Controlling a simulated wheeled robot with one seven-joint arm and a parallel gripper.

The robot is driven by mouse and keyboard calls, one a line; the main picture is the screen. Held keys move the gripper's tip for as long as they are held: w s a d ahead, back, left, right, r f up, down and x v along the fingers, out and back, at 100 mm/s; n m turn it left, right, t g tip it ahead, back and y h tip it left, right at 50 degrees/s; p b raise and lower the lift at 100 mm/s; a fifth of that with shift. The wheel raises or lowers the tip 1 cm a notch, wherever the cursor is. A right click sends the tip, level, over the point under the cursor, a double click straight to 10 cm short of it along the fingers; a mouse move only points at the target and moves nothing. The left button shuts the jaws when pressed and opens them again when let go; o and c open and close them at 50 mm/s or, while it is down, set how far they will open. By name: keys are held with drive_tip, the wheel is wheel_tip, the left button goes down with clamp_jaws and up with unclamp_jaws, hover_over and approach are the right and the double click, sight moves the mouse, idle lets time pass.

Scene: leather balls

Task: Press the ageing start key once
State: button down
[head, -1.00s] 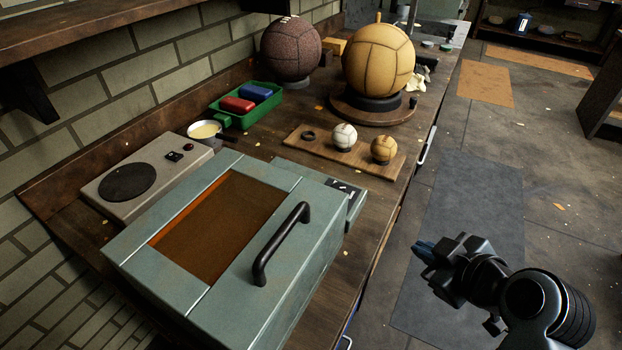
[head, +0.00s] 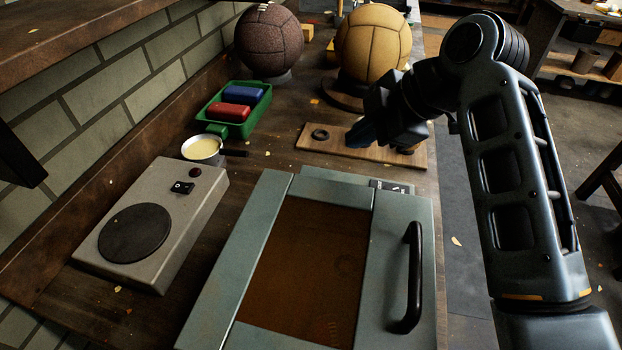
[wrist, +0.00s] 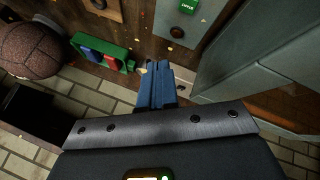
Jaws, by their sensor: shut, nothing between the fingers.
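The teal cabinet (head: 405,230) has an amber window and a black handle. Behind its lid is a low teal panel (head: 340,178) with a dark marked plate (head: 392,186). In the wrist view, a teal panel (wrist: 180,28) at the top carries a green key with pale lettering (wrist: 188,6), too small to read surely; I cannot confirm it is the ageing start key. My gripper (head: 356,136) is shut and empty, over the wooden board behind the cabinet. Its blue fingers also show in the wrist view (wrist: 158,85), apart from the green key.
A grey hotplate box (head: 165,215) with a black switch stands left. Behind it are a pan (head: 201,149) and a green tray (head: 228,128) with red and blue blocks. Two large balls stand at the back. My arm hides part of the wooden board (head: 310,142).

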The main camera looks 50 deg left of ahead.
drive_tip(key=shift+s+a+r, duration=0.1)
drive_tip(key=shift+s+a, duration=0.15)
drive_tip(key=shift+a, duration=0.25)
drive_tip(key=shift+f+b, duration=2.8)
drive_tip(key=shift+f, duration=1.65)
drive_tip(key=shift+f, duration=0.1)
drive_tip(key=shift+f, duration=0.3)
